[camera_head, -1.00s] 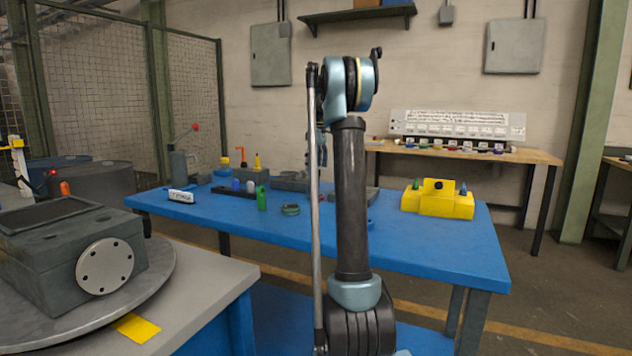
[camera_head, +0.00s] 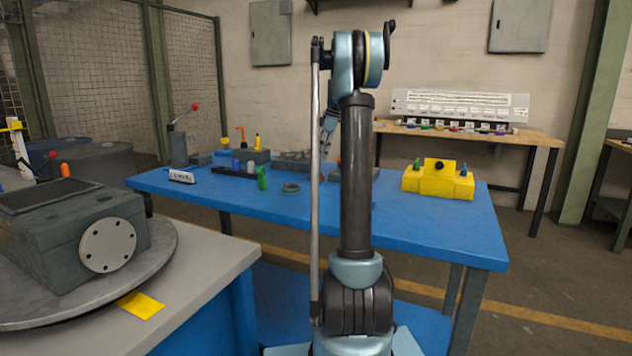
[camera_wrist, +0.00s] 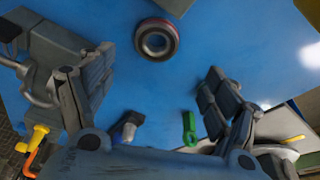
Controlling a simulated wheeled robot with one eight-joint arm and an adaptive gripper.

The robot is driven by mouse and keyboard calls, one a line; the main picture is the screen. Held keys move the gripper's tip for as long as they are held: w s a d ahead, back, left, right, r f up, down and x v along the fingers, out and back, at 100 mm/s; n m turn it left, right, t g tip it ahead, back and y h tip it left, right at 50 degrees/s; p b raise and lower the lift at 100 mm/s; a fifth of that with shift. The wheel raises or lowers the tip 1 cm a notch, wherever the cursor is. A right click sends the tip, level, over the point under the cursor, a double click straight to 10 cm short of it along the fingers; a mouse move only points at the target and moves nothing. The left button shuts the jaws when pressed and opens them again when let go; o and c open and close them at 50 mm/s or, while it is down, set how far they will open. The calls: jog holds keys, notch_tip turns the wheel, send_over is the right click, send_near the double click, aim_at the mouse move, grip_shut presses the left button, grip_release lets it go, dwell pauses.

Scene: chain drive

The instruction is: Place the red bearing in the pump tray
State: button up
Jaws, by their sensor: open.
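The red bearing (camera_wrist: 157,39), a dark ring with a red rim and pale bore, lies flat on the blue table in the upper middle of the wrist view. In the head view it is a small ring (camera_head: 290,188) on the table, left of my arm. My gripper (camera_wrist: 155,88) is open and empty, its two fingers wide apart. The bearing is beyond the gap between the fingertips, apart from both. In the head view my gripper (camera_head: 328,122) is partly hidden behind my arm, above the table. I cannot tell which grey fixture is the pump tray.
Grey fixtures (camera_head: 292,160) stand behind. A yellow block (camera_head: 437,180) is at the right. Blue table (camera_head: 425,225) lies bare in front of it.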

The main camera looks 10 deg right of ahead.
send_over(316, 177)
jog(key=w+d, duration=0.2)
jog(key=w, duration=0.1)
jog(key=f, duration=0.4)
jog(key=shift+s+a+f, duration=0.1)
jog(key=shift+s+f, duration=0.15)
jog(key=x, duration=0.4)
jog(key=shift+w+d, duration=0.25)
jog(key=shift+d, duration=0.1)
jog(key=shift+a+f, duration=0.2)
jog(key=shift+f, duration=0.45)
jog(key=shift+c, duration=0.2)
jog(key=c, duration=1.5)
